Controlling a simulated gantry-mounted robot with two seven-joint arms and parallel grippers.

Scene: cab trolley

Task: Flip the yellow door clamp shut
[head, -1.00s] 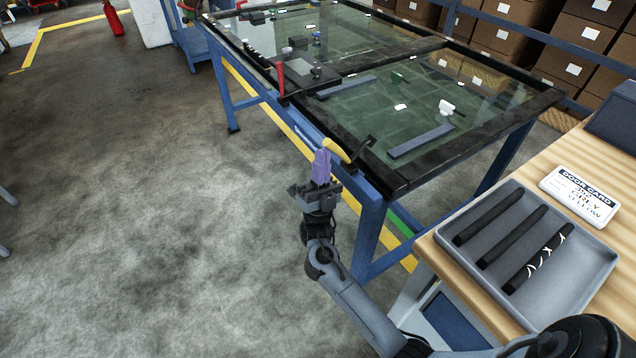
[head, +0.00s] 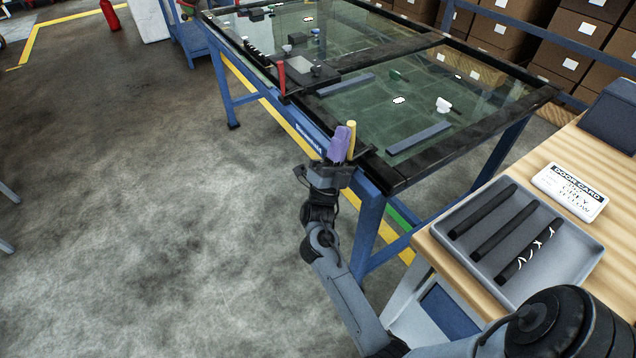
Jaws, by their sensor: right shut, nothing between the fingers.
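The yellow door clamp handle (head: 351,139) is at the near edge of the trolley's black frame, close to its near corner. It stands about upright. My right gripper (head: 341,135), with purple fingers, is shut and empty. Its fingertips are just left of the yellow handle and overlap its lower part in the head view. I cannot tell whether they touch it. The clamp's base is partly hidden behind the fingers. My left gripper is not in view.
A red handle (head: 281,78) stands farther along the same frame edge. The glass panel (head: 360,115) fills the trolley's frame. A wooden bench (head: 490,160) at right holds a grey tray (head: 560,275) with black bars and a door card (head: 570,191). Open floor lies left.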

